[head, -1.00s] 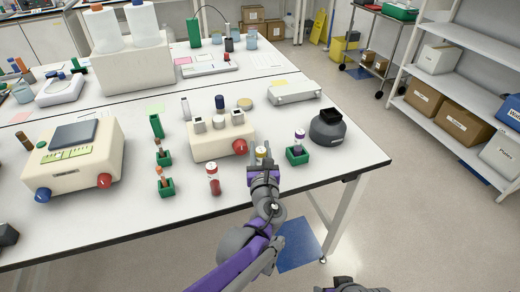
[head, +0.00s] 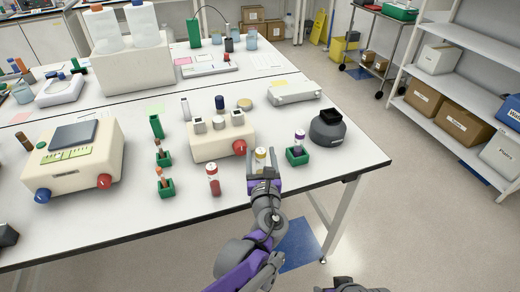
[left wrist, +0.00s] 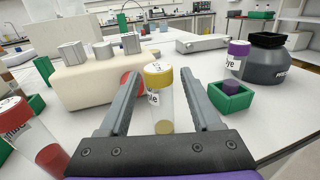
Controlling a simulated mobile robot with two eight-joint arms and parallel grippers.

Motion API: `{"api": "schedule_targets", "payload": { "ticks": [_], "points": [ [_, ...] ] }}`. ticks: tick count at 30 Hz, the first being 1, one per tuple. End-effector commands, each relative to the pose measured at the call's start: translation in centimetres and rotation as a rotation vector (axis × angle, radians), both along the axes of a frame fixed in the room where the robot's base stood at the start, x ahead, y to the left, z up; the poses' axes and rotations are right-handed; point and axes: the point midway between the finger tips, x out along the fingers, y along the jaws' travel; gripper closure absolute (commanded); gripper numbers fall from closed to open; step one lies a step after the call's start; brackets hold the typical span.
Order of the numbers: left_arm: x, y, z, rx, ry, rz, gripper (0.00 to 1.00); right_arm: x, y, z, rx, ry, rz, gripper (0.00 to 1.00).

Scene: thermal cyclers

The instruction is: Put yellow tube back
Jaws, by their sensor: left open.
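The yellow tube, a clear tube with a yellow cap and white label, stands upright on the white bench near its front edge in the head view (head: 261,157). In the left wrist view the yellow tube (left wrist: 158,103) stands between the spread fingers of my left gripper (left wrist: 160,78), with a gap on each side. In the head view my left gripper (head: 264,170) is open at the tube and hides its lower part. A dark part of mine at the bottom edge does not show clearly whether the right jaws are open.
A green holder with a purple-capped tube (head: 298,146) is to the right, beside a dark round container (head: 328,128). A red-capped tube (head: 213,180) stands to the left. A beige device (head: 215,146) is just behind. More green holders (head: 165,188) stand farther left.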

Motion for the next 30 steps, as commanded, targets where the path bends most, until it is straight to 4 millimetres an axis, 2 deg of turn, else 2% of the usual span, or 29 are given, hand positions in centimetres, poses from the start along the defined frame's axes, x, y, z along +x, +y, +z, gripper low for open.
{"api": "schedule_targets", "payload": {
  "ticks": [1, 6, 12, 18, 30],
  "points": [
    [-1.3, -0.1, 0.0, -0.001, 0.000, -0.002, 0.35, 0.0, 0.0, 0.0, 0.000, 0.000, 0.000, 0.35],
    [-5.0, -0.3, 0.0, -0.002, 0.000, -0.004, 0.35, 0.0, 0.0, 0.1, 0.000, 0.000, 0.000, 0.35],
    [-8.2, -0.5, 0.0, -0.002, 0.000, -0.002, 0.35, 0.0, 0.0, 0.2, 0.000, 0.000, 0.000, 0.35],
    [-9.3, -0.5, 0.0, -0.001, 0.000, 0.000, 0.35, 0.0, 0.0, 0.2, 0.000, -0.001, 0.000, 0.35],
    [-9.3, -0.5, 0.0, 0.000, 0.000, 0.000, 0.35, 0.0, 0.0, 0.2, 0.000, -0.001, 0.000, 0.35]
  ]
}}
